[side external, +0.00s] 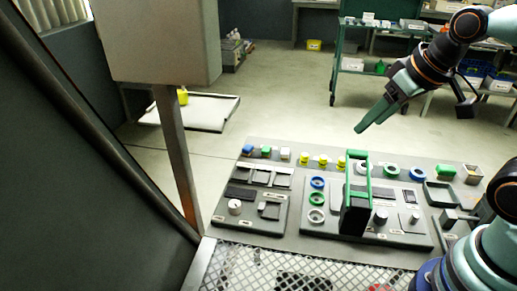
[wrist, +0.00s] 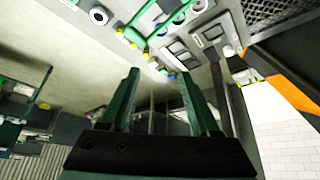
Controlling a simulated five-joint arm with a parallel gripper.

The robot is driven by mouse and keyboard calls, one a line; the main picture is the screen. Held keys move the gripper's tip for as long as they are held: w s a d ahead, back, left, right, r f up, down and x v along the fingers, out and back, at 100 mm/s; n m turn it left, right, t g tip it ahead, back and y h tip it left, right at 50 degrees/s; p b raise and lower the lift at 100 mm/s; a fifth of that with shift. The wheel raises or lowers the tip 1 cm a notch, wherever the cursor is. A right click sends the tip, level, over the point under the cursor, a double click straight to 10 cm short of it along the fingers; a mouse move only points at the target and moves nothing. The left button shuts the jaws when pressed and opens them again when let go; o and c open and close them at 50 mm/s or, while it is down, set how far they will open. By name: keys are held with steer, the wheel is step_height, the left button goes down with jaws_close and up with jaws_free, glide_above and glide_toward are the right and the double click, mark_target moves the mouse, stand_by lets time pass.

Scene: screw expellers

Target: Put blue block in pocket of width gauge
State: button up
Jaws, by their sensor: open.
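The blue block (side external: 248,149) sits at the left end of a row of small parts along the back edge of the grey work board. It also shows small in the wrist view (wrist: 172,76), between my fingers in the picture but farther away. A grey panel with several recessed pockets (side external: 262,176) lies in front of the block; I cannot tell which pocket is the width gauge's. My gripper (side external: 366,124) is raised above and behind the board, to the right of the block. In the wrist view its two green fingers (wrist: 159,74) are apart with nothing between them.
A green block (side external: 266,151), a white block (side external: 285,153) and yellow parts (side external: 322,161) continue the row. A tall green-framed stand (side external: 356,190) rises mid-board, beside blue, green and white rings (side external: 316,198). A grey post (side external: 172,150) stands left of the board.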

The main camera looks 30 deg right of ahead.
steer(key=n+g, duration=0.2)
steer(key=n, duration=0.4)
glide_above(247, 147)
steer(key=s, duration=0.2)
steer(key=f, duration=1.9)
steer(key=shift+s+d+f, duration=0.1)
steer(key=shift+d+f, duration=0.1)
steer(key=shift+d, duration=0.2)
steer(key=shift+a+x, duration=0.2)
steer(key=shift+x, duration=1.15)
steer(key=shift+a+x, duration=0.15)
steer(key=shift+x, duration=1.2)
steer(key=shift+r, duration=0.1)
jaws_close()
